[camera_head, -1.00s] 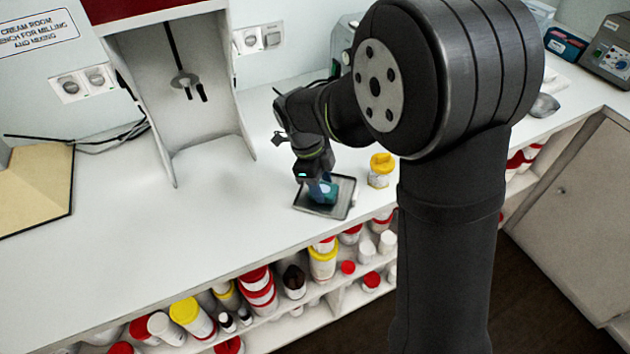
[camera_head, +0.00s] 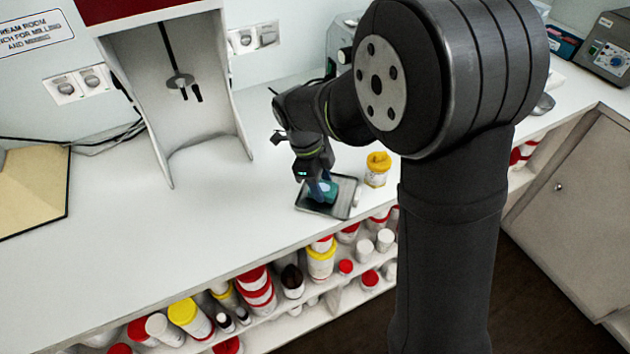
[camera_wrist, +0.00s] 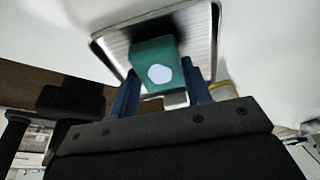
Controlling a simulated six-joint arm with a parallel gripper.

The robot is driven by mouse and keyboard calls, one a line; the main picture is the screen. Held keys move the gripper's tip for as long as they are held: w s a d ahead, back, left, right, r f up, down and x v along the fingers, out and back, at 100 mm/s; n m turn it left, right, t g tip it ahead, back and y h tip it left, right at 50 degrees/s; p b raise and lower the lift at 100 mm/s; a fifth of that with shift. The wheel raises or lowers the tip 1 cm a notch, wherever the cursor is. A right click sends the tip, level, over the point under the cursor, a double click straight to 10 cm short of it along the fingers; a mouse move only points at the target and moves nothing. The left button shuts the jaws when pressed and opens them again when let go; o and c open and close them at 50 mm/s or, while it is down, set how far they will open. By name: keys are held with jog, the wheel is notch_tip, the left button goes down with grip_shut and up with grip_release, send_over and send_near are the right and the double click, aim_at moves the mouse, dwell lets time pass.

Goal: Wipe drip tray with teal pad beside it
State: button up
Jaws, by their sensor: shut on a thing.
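My gripper (camera_head: 320,188) is shut on the pad, with a blue finger on each side in the wrist view (camera_wrist: 157,88). The pad is at or just above the tray floor; I cannot tell whether it touches. The pad's underside is hidden.
A yellow-lidded jar (camera_head: 377,170) stands just right of the tray, with a small white item (camera_head: 357,198) at the tray's right edge. A mill stand (camera_head: 205,150) is to the left. Shelves of jars (camera_head: 255,285) lie below the bench edge. The bench left of the tray is clear.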

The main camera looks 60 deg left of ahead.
jog(key=shift+r, duration=3.85)
jog(key=w+d+f+n, duration=0.2)
jog(key=w+d+f, duration=0.4)
jog(key=w+d, duration=0.6)
jog(key=w+d+f+n+y, duration=0.1)
jog(key=w+d+f+n, duration=0.1)
jog(key=w+d+f, duration=0.75)
jog(key=w+d+f+n, duration=0.2)
jog(key=w+d+f, duration=0.2)
jog(key=w+d, duration=1)
jog(key=w+d+f+n, duration=0.1)
jog(key=w+d, duration=0.1)
jog(key=d, duration=0.3)
jog(key=w+d+f+n+t+y, duration=0.1)
jog(key=w+d+n, duration=0.1)
jog(key=d, duration=0.4)
jog(key=shift+w+d+f, duration=0.3)
jog(key=shift+w, duration=0.45)
